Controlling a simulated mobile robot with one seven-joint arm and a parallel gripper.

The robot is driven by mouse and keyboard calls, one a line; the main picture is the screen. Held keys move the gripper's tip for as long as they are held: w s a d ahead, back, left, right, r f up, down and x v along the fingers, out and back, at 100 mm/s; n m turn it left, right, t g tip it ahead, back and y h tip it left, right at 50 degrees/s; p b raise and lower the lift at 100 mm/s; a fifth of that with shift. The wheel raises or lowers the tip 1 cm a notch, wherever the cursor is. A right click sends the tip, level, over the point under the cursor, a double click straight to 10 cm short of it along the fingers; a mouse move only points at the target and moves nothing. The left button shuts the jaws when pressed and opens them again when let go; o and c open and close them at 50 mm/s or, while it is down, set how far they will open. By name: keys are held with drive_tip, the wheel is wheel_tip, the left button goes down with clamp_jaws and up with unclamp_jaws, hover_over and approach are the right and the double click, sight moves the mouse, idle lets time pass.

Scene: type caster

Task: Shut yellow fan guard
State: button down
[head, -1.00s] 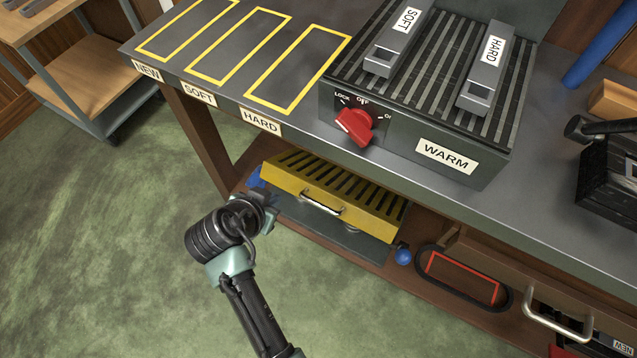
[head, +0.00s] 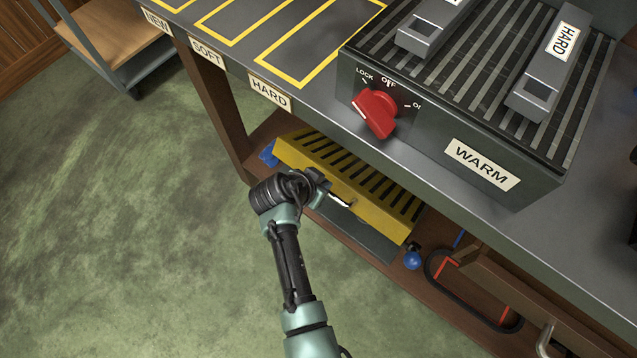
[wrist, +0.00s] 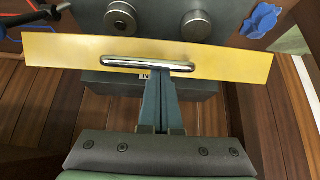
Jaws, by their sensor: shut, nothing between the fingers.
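The yellow fan guard (head: 385,205) has dark slots and sits under the bench, above a grey-green plate (head: 345,220). A silver bar handle (head: 341,200) is on its front face, partly hidden by my gripper. In the wrist view, the guard's front face (wrist: 60,50) is a wide yellow strip with the handle (wrist: 130,63). My gripper (head: 325,186) is at the guard's front; in the wrist view its fingers (wrist: 157,75) are together and empty, tips just below the handle. I cannot tell whether they touch it.
The bench above carries a WARM unit (head: 480,165) with a red dial (head: 375,112). A red-and-black loop (head: 470,290) lies right of the guard.

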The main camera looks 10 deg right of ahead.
drive_tip(key=shift+s+a+f+b, duration=0.15)
drive_tip(key=shift+s+a+f, duration=0.15)
drive_tip(key=shift+a+f, duration=0.2)
drive_tip(key=shift+s+a+f+b, duration=0.15)
drive_tip(key=shift+s+a+f, duration=0.2)
drive_tip(key=shift+f, duration=0.2)
drive_tip(key=s+a+f+b, duration=0.1)
drive_tip(key=f+b, duration=0.5)
drive_tip(key=f, duration=0.1)
drive_tip(key=s+a+f+h+b, duration=0.1)
drive_tip(key=a+f+b, duration=0.1)
drive_tip(key=f+b, duration=0.4)
drive_tip(key=shift+s+f+t+b, duration=0.25)
drive_tip(key=shift+f+t+b, duration=0.15)
drive_tip(key=shift+f, duration=0.25)
